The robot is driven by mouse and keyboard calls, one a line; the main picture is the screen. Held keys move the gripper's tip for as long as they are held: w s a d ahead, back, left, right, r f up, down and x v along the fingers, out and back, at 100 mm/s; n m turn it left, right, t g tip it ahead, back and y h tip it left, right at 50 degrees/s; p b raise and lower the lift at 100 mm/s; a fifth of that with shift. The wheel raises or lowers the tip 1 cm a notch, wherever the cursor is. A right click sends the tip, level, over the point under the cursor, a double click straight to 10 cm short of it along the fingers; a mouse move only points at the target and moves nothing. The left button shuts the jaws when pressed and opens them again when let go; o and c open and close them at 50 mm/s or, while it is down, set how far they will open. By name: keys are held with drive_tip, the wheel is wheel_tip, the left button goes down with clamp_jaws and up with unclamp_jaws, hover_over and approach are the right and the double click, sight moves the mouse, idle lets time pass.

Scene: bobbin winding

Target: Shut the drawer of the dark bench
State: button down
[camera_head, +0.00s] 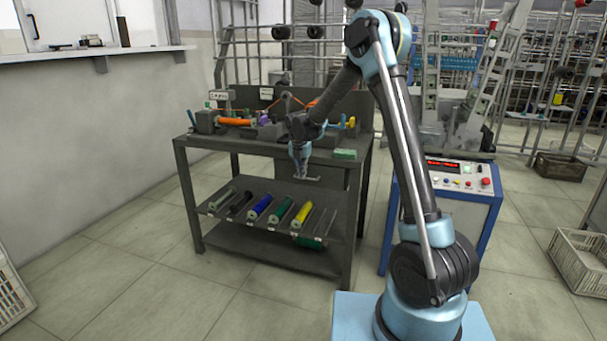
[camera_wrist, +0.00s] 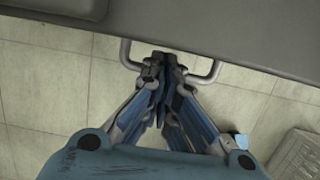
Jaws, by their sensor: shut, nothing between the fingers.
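The dark bench (camera_head: 262,148) stands left of centre in the head view, with winding gear on its top. In the wrist view a dark edge (camera_wrist: 225,40) of the bench or its drawer crosses the top. A pale U-shaped handle (camera_wrist: 214,70) sticks out from it towards me. My gripper (camera_wrist: 163,62) is shut and empty, with its fingertips over the middle of the handle, hiding part of it. I cannot tell whether they touch. In the head view my gripper (camera_head: 300,172) hangs at the bench's front. How far the drawer is out is unclear.
A sloped rack (camera_head: 225,213) holding coloured bobbins sits low in the bench, below my gripper. A green block (camera_head: 345,154) lies on the top's right corner. A blue-framed control cabinet (camera_head: 455,210) stands right of the bench. The floor in front is clear.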

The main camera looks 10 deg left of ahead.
drive_tip(key=s+r, duration=0.5)
drive_tip(key=r, duration=0.5)
drive_tip(key=s+d+r+m, duration=0.3)
drive_tip(key=s+d+m, duration=0.55)
drive_tip(key=d, duration=0.35)
drive_tip(key=s+d+r+m, duration=0.3)
drive_tip(key=s+d+m, duration=0.5)
drive_tip(key=d, duration=0.5)
drive_tip(key=s+d+f+m, duration=0.4)
drive_tip(key=s+m, duration=0.1)
drive_tip(key=s, duration=0.3)
drive_tip(key=s+d+f+m, duration=0.3)
drive_tip(key=s+m, duration=0.3)
drive_tip(key=s, duration=0.2)
drive_tip(key=s+d+f+m, duration=0.4)
drive_tip(key=s+m, duration=0.2)
drive_tip(key=s, duration=0.3)
drive_tip(key=shift+d+f+g+y, duration=0.3)
drive_tip(key=shift+f, duration=0.05)
drive_tip(key=shift+w+f, duration=0.2)
drive_tip(key=shift+w, duration=0.25)
